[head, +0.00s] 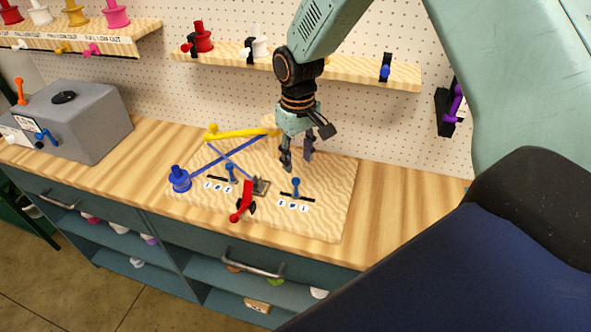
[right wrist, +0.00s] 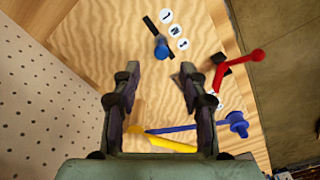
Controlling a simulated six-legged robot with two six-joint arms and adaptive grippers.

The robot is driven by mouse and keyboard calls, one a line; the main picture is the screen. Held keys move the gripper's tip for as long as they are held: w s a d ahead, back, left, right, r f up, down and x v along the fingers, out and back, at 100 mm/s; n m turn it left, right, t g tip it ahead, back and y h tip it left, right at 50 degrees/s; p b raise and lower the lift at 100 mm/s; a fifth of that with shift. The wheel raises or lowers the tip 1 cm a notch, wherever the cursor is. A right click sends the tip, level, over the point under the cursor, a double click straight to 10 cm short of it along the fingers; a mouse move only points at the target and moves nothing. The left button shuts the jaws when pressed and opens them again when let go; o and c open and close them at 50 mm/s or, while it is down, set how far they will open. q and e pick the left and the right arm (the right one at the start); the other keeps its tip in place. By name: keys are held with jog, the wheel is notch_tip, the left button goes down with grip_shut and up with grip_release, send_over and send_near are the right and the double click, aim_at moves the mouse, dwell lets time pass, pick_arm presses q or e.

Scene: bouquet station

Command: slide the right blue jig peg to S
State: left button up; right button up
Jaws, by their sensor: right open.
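The right blue jig peg (head: 296,186) stands upright near the middle of its dark slot on the wooden board (head: 335,205). It also shows in the right wrist view (right wrist: 161,50), ahead of the gap between my fingers. White letter tags (head: 293,205) lie along the slot's front side; their letters are too small to read surely. My right gripper (head: 296,160) is open and empty, pointing down above the board, just behind the peg and apart from it. Its two fingers show in the wrist view (right wrist: 158,72). My left gripper is not in view.
A second blue peg (head: 230,172) stands in the left slot. A red lever (head: 244,203) with a metal clamp sits between the slots. The board's right part is clear.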

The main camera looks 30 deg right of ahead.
aim_at(297, 179)
jog(key=f, duration=0.5)
jog(key=shift+w+a+f, duration=0.15)
jog(key=shift+w+a, duration=0.1)
jog(key=shift+d+f, duration=0.15)
jog(key=shift+f, duration=0.15)
jog(key=shift+s+d, duration=0.1)
jog(key=shift+s, duration=0.2)
jog(key=shift+w+a, duration=0.25)
jog(key=shift+c, duration=1.4)
jog(key=shift+d+f, duration=0.15)
jog(key=c, duration=0.3)
jog(key=shift+s+d, duration=0.1)
jog(key=shift+s, duration=0.05)
grip_shut()
